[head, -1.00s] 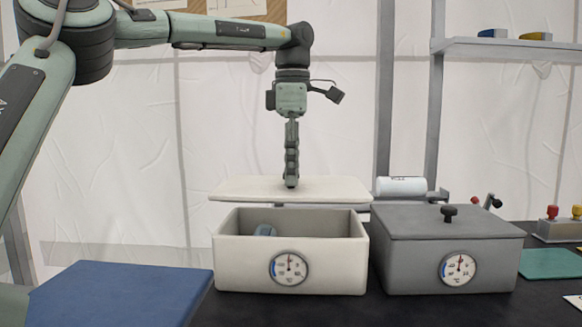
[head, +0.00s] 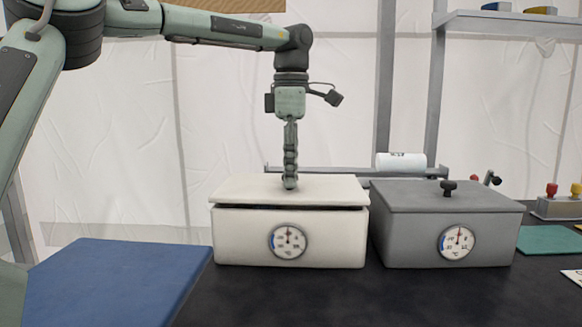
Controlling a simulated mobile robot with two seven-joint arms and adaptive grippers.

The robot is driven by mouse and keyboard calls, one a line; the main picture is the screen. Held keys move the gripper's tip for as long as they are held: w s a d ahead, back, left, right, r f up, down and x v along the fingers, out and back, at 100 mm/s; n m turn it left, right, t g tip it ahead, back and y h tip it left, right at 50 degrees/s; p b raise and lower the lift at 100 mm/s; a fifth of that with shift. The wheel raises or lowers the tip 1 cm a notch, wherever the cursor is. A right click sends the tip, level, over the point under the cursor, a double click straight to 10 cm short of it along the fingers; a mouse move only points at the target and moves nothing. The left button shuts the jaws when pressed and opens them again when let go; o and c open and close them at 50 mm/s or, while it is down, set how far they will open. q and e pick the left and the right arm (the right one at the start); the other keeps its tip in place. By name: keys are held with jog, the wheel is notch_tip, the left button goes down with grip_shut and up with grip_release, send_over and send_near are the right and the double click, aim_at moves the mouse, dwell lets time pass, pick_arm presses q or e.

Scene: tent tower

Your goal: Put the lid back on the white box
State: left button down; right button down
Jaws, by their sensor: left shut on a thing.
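The white box (head: 240,238) stands on the dark table, with a round dial on its front. Its white lid (head: 325,188) lies level just over the box opening, with a thin dark gap showing between the lid and the rim, so the inside is hidden. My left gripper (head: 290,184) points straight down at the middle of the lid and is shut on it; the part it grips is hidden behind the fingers. My right gripper is not in view.
A grey box (head: 400,242) with its own black-knobbed lid stands close to the right. A blue mat (head: 115,280) lies at the left front. A white roll (head: 400,162) lies behind, and a shelf (head: 510,22) hangs at upper right. The table front is clear.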

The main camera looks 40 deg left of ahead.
pick_arm(q)
jog(key=shift+f, duration=0.6)
dwell(0.9)
jog(key=c, duration=1.2)
grip_release()
jog(key=shift+o, duration=0.2)
notch_tip(320, 180, up, 12)
jog(key=shift+s, duration=0.1)
